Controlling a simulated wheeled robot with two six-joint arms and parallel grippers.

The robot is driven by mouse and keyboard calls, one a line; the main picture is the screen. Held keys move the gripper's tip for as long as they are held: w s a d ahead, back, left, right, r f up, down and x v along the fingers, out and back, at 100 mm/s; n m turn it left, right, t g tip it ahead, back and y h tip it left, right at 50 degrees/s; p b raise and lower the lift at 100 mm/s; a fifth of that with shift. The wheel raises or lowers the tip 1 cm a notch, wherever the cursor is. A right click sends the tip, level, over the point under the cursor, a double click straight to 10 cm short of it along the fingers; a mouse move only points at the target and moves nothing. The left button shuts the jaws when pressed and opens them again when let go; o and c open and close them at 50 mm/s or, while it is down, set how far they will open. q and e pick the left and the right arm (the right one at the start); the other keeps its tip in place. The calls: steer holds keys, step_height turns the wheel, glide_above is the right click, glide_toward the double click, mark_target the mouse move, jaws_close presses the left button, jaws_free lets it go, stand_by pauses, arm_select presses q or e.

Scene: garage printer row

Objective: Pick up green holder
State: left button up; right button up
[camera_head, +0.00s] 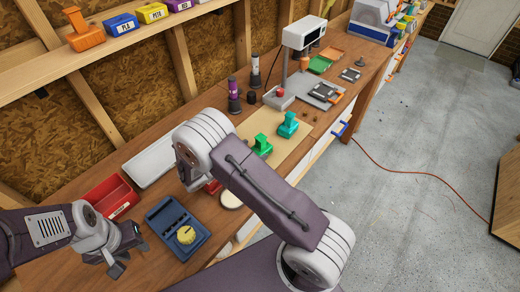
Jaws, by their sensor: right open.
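A green holder (262,146) stands upright on a beige mat (240,131) on the wooden bench, just beyond my right arm. A similar teal piece (288,125) stands behind it to the right. My left gripper (129,259) is at the lower left, over the near part of the bench. Its fingers are apart with nothing visible between them, far from the green holder. My right arm crosses the middle of the view, and its gripper does not show.
A blue tray (161,220) with a yellow round piece (186,235) lies beside my left gripper. A red bin (105,199) and white tray (152,160) are behind it. Dark bottles (234,97) and a white printer (303,33) stand farther along. A shelf with spool boxes runs above.

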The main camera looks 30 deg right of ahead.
mark_target(258, 146)
steer(key=x, duration=0.4)
steer(key=shift+s+d+p, duration=0.1)
steer(key=shift+d+p, duration=0.1)
steer(key=shift+p, duration=0.1)
steer(key=shift+a, duration=0.1)
steer(key=c, duration=1.5)
steer(key=shift+r, duration=0.1)
steer(key=shift+r, duration=0.6)
step_height(258, 146, up, 3)
steer(key=shift+f, duration=0.1)
steer(key=s+r, duration=0.2)
steer(key=s, duration=0.2)
steer(key=s+d+r+b, duration=0.1)
steer(key=s+r, duration=0.1)
steer(key=s, duration=0.1)
steer(key=s+d+r, duration=0.1)
steer(key=s+r, duration=0.1)
steer(key=s, duration=0.2)
steer(key=shift+s+r, duration=0.3)
steer(key=shift+r, duration=0.1)
